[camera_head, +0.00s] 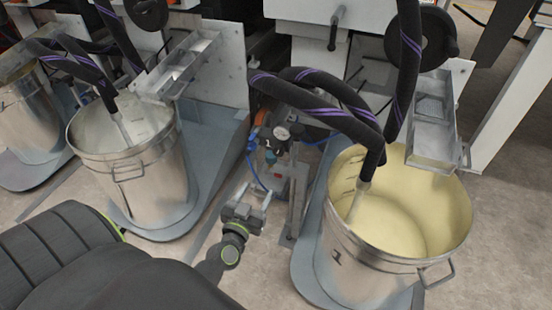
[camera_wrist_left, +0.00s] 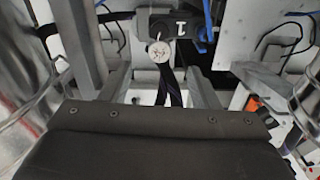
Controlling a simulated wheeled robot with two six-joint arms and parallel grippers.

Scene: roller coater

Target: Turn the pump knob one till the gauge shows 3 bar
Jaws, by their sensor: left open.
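The pressure gauge (camera_head: 282,133) is a small round white dial on the pump assembly in the head view; its reading is too small to tell. A dark block with a "1" mark (camera_wrist_left: 181,29) shows at the top of the left wrist view. A round pale face (camera_wrist_left: 158,51) sits just below and left of that mark; I cannot tell whether it is the knob or the gauge. My left gripper (camera_head: 257,192) is open and empty, below and left of the gauge, with its fingers pointing towards the pump and apart from it. My right gripper is out of view.
A steel drum with cream liquid (camera_head: 450,215) stands right of the pump. Another steel drum (camera_head: 165,165) stands at the left. Black hoses with purple stripes (camera_head: 325,115) arch above the pump on the right. Blue tubes run around the pump. A narrow floor gap lies between the drum bases.

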